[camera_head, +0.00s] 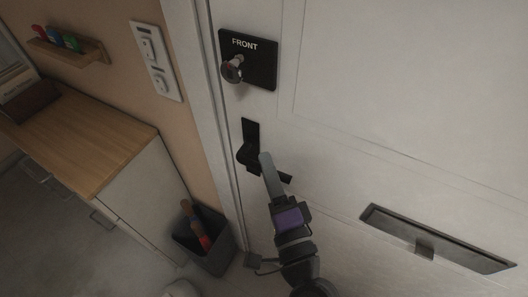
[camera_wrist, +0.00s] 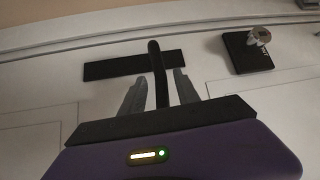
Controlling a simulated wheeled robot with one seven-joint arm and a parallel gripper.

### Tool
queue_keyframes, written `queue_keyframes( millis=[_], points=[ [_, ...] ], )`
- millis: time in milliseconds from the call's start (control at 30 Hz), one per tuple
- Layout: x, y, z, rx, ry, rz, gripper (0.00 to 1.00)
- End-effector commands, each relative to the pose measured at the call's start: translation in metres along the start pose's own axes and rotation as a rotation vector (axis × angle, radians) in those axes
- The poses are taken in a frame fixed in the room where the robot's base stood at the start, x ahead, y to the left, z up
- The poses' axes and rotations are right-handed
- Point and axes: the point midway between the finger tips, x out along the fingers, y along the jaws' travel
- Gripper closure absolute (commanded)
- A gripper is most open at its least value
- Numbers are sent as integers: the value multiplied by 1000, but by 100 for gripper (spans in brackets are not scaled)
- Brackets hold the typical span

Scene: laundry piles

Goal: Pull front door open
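The white front door (camera_head: 400,100) fills the right side of the head view and looks shut against its frame. A black plate marked FRONT with a round metal knob (camera_head: 232,68) sits high near its left edge. Below is a black lever handle (camera_head: 262,165) on a dark backplate. My gripper (camera_head: 266,165) is at the handle. In the wrist view the handle's bar (camera_wrist: 158,75) lies between my two grey fingers (camera_wrist: 156,88), which are apart, with gaps visible on both sides. The wrist view also shows the knob (camera_wrist: 260,37) at upper right.
A mail slot (camera_head: 437,240) is on the door at lower right. Left of the frame are a wooden-topped cabinet (camera_head: 85,140), a dark bin (camera_head: 205,245) with items in it, and wall switches (camera_head: 156,60). A small shelf (camera_head: 68,47) hangs above the cabinet.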

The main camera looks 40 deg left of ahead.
Motion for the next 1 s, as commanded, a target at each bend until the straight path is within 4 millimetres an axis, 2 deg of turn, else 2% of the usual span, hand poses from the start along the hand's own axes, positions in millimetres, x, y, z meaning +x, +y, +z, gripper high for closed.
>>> queue_keyframes(
  millis=[33, 200, 567, 767, 800, 1000],
  points=[
    [8, -3, 0, -1, -1, 0, 62],
    [26, -1, 0, -1, -1, 0, 62],
    [32, 0, 0, -1, 1, 0, 62],
    [32, 0, 0, -1, 2, 0, 97],
    [32, 0, 0, -1, 2, 0, 100],
    [32, 0, 0, -1, 2, 1, 100]
  ],
)
